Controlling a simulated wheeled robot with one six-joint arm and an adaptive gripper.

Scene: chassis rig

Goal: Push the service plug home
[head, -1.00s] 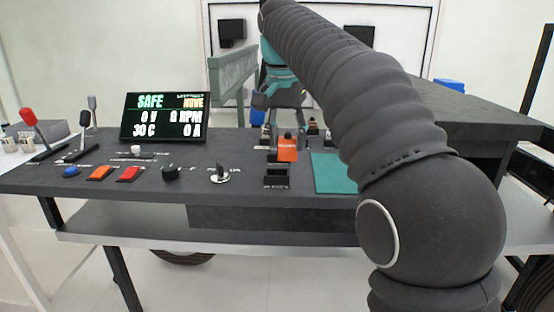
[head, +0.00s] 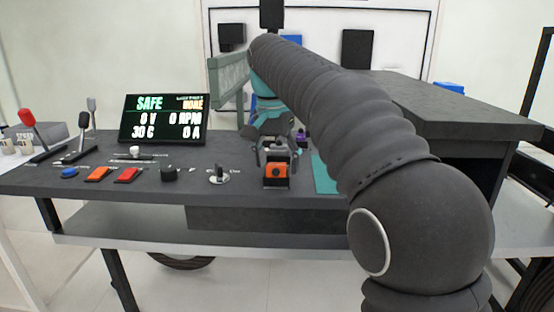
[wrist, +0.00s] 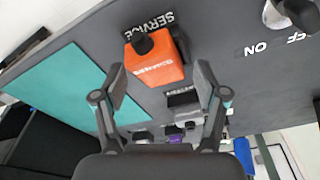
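The orange service plug (head: 276,171) with a black knob stands in the dark service socket (head: 276,184) near the panel's front edge. In the wrist view the plug (wrist: 158,62) sits beside the SERVICE label, just ahead of my gripper (wrist: 161,75). My fingers are spread, one on each side of the plug's near end, with a gap showing between each fingertip and the plug. In the head view my gripper (head: 274,143) is just behind and above the plug. The socket's inside is hidden, so how deep the plug sits cannot be told.
A teal mat (wrist: 58,83) lies beside the plug. A rotary key switch (head: 219,175), a black knob (head: 169,173), several buttons and levers stand to the left. A display (head: 163,118) reads SAFE, 0 V. More sockets (wrist: 184,98) sit behind the plug.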

